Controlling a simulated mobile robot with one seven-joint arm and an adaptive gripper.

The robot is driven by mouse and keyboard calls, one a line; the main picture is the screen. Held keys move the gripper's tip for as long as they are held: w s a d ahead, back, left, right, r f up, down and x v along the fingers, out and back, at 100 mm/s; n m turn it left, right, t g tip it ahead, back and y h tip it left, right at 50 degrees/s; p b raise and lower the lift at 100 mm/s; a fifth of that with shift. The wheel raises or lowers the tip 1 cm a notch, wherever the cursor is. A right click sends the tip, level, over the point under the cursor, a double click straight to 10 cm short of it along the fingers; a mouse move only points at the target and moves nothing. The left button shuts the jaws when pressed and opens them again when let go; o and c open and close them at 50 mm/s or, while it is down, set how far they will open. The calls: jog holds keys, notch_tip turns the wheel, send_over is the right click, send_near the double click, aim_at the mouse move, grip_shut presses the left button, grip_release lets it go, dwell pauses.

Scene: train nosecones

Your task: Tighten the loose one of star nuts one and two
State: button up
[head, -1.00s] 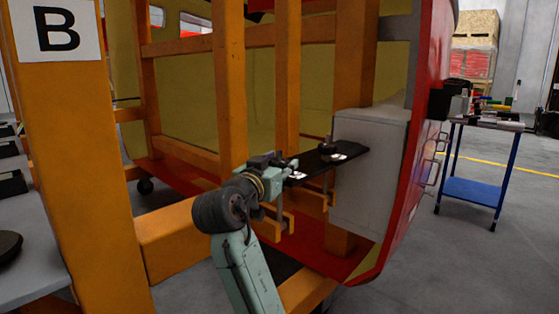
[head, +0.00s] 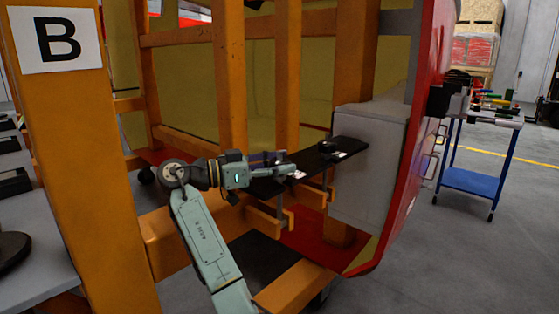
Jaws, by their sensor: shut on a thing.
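A black plate (head: 313,160) runs from the grey box toward my gripper, with two white labels on it. One dark star nut (head: 326,147) stands on the plate near its far end, clear of my gripper. My gripper (head: 280,160) reaches in level from the left over the plate's near end. Its jaws are shut on a dark thing there, which appears to be the other star nut. The fingers hide most of that nut, so its height on the plate cannot be told.
An orange frame post with sign B (head: 58,40) stands at the left, and more orange beams (head: 229,80) rise behind my arm. A grey box (head: 368,190) and the red shell edge (head: 402,200) bound the right. A blue cart (head: 470,182) stands farther right on open floor.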

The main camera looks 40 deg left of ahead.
jog(key=shift+m+g+h, duration=0.4)
jog(key=shift+m+h, duration=0.1)
jog(key=shift+h, duration=0.1)
jog(key=o, duration=1.2)
jog(key=shift+c, duration=0.2)
jog(key=shift+v, duration=3.75)
